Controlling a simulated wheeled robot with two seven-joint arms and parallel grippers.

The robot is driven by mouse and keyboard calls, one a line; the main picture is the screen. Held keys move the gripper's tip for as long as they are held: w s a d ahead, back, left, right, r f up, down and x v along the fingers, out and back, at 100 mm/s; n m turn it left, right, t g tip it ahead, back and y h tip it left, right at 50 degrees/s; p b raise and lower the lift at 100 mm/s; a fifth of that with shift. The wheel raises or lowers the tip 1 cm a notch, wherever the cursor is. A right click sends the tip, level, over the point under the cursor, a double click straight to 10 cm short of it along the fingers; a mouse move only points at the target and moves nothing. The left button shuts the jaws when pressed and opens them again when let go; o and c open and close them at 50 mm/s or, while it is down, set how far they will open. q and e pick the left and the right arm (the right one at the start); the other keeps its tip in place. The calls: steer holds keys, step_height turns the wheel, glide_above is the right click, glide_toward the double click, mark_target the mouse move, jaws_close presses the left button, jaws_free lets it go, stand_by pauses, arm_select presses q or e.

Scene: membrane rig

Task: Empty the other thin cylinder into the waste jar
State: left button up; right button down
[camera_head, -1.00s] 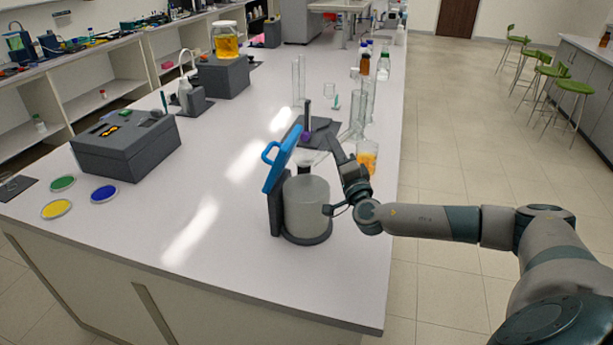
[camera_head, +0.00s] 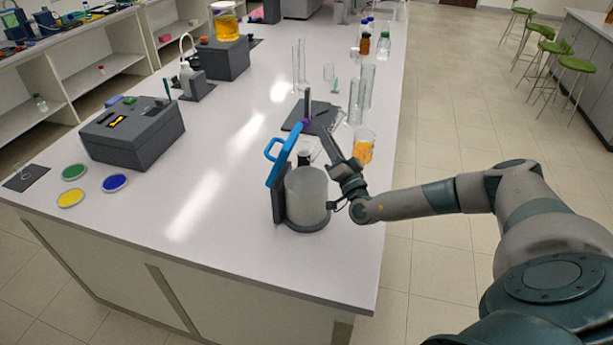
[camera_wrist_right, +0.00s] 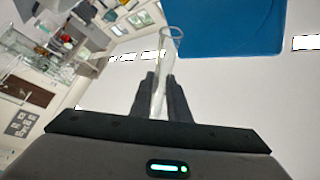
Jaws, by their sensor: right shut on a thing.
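A pale translucent jar (camera_head: 307,200), which I take for the waste jar, stands at the near end of the bench. Its blue lid (camera_head: 283,158) is tilted up on the left side. My right gripper (camera_head: 326,138) is above and behind the jar in the head view. In the right wrist view its fingers (camera_wrist_right: 160,95) are shut on a thin clear glass cylinder (camera_wrist_right: 167,50). The blue lid (camera_wrist_right: 225,25) fills the upper right there. The held cylinder is hard to make out in the head view, and its contents cannot be told. My left gripper is not in view.
A beaker with orange contents (camera_head: 363,150) stands right of the gripper. Tall clear cylinders (camera_head: 356,102) stand behind it, with others (camera_head: 298,68) further left. A dark stand (camera_head: 307,105) is behind the jar. A grey device (camera_head: 133,133) is at the left.

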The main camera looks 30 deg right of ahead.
steer(key=shift+a+r+n+y, duration=0.15)
steer(key=shift+r+n+y, duration=0.15)
steer(key=shift+n, duration=0.2)
steer(key=shift+a+n, duration=0.2)
steer(key=shift+n, duration=0.2)
steer(key=shift+s+f, duration=0.1)
stand_by(0.6)
steer(key=shift+d+f, duration=0.1)
steer(key=shift+f, duration=0.05)
steer(key=shift+d+m, duration=0.15)
steer(key=shift+m, duration=0.25)
steer(key=shift+m, duration=0.3)
stand_by(0.4)
steer(key=shift+d+f+m, duration=0.1)
steer(key=shift+d+m, duration=0.05)
steer(key=shift+m, duration=0.15)
